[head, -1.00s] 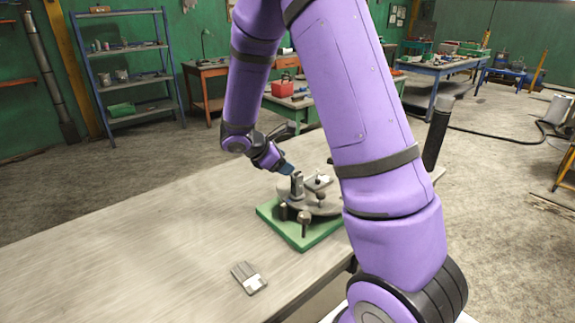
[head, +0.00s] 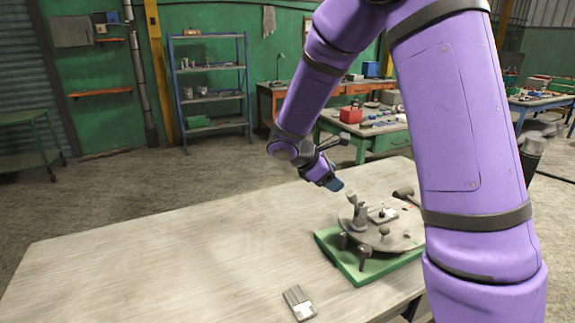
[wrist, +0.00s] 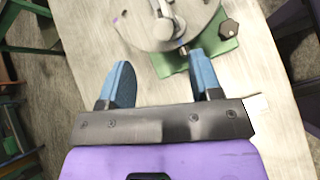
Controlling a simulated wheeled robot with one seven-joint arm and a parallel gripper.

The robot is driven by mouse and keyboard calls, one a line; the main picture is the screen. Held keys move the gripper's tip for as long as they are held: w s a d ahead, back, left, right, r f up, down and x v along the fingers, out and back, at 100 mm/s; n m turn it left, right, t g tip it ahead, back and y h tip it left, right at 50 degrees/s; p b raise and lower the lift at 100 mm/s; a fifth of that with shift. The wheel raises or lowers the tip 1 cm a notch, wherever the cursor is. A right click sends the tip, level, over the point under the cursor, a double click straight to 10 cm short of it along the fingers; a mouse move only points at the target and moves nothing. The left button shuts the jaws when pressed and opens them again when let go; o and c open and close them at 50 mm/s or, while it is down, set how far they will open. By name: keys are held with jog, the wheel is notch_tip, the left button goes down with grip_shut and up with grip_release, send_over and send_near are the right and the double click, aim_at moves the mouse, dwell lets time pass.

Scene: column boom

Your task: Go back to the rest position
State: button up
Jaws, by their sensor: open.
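My gripper (wrist: 160,85) is open in the wrist view, its two blue fingers apart with nothing between them. In the head view my gripper (head: 336,185) hangs above the table, just left of and above the round metal fixture (head: 390,236). The fixture sits on a green base plate (head: 362,276) and carries a clamp post and several knobs. In the wrist view the fixture (wrist: 150,38) lies ahead of the fingertips, apart from them. My arm hides part of the fixture's right side in the head view.
The wooden table (head: 180,260) is bare on its left. A small grey metal piece with a pale label (head: 299,303) lies near its front edge. A shelf rack (head: 211,85) and a workbench with a red box (head: 351,113) stand behind.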

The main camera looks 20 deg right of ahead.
jog(key=s+a+r+m+t+y, duration=0.3)
jog(key=s+r+m, duration=0.4)
jog(key=s, duration=0.6)
jog(key=s+a+r+m+t+y, duration=0.3)
jog(key=s+a+r+m+y, duration=0.3)
jog(key=s+r, duration=0.3)
jog(key=s+m, duration=0.1)
jog(key=s, duration=0.3)
jog(key=shift+s+r+y, duration=0.3)
jog(key=shift+s, duration=0.05)
jog(key=shift+o, duration=0.6)
